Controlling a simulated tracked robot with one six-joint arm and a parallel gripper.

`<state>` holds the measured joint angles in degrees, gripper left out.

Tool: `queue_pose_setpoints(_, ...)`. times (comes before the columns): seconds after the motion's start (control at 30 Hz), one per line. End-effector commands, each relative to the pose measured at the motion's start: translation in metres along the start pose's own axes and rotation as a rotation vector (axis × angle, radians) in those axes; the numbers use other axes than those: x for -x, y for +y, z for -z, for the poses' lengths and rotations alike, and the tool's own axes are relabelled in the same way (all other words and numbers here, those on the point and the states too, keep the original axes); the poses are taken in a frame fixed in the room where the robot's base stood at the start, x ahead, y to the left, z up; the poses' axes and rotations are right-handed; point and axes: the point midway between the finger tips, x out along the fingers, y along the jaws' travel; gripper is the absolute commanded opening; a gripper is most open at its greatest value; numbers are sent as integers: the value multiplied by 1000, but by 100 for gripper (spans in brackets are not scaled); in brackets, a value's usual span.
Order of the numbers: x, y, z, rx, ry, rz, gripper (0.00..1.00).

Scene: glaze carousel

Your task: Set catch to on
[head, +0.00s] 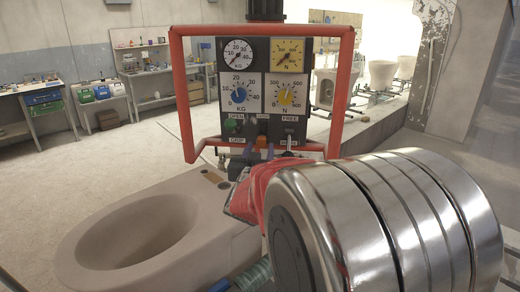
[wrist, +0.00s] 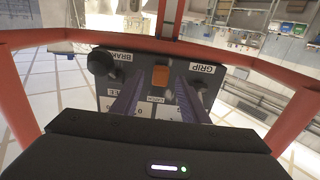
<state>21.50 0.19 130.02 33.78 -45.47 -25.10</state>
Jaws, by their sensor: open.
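An orange rocker switch (wrist: 161,77) sits on the dark lower control panel, and it also shows in the head view (head: 262,140). In the head view my gripper (head: 262,151) is just below the panel. Whether the fingertips touch the panel cannot be told.
A red tubular frame (head: 181,90) surrounds the gauge panel. A black knob (wrist: 101,62) by the BRAKE label and the GRIP label (wrist: 203,68) flank the switch. A green button (head: 232,125) is at the panel's left. A beige ceramic bowl (head: 85,250) stands below left.

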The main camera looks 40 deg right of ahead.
Motion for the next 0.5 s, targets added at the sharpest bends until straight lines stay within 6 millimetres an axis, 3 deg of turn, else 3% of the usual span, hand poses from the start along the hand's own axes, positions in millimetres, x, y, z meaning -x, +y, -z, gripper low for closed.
queue_pose_setpoints(0.5, 71, -1, 0, 0, 0, 5, 41)
